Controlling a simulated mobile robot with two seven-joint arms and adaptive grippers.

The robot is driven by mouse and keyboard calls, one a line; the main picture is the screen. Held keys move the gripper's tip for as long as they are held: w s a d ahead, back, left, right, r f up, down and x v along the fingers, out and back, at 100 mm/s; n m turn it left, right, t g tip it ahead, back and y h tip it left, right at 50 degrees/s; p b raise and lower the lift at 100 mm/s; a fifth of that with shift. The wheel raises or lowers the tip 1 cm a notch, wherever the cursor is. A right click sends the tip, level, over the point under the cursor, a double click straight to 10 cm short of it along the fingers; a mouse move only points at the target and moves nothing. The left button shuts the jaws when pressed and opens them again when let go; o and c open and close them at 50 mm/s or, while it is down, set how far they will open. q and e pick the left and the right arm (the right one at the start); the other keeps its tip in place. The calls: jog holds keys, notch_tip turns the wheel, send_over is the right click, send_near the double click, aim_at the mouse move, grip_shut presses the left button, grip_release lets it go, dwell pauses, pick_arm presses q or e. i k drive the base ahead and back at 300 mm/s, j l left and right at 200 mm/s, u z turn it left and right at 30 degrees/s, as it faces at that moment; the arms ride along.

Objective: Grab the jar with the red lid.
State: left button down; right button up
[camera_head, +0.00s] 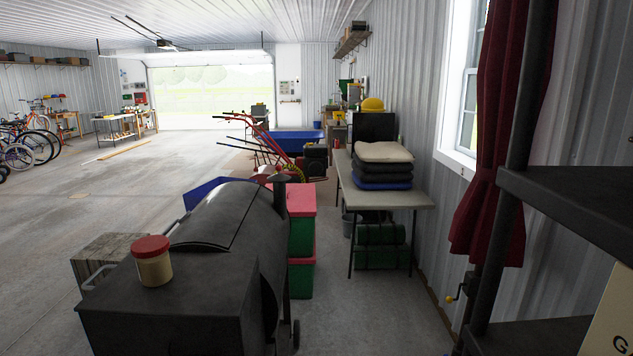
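The jar (154,268) is squat and cream-coloured with a red lid (151,246). It stands upright on the flat top of a dark box at the near end of a black barrel-shaped smoker grill (225,235), in the lower left of the head view. Nothing hides the jar. Neither of my grippers shows in the head view.
Red-lidded green bins (301,237) stand behind the grill. A folding table (400,198) with stacked cushions (383,165) is along the right wall. A dark shelf (575,195) is close on the right. The floor on the left (60,240) is open.

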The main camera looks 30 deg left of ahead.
aim_at(152, 253)
jog(key=u, duration=1.9)
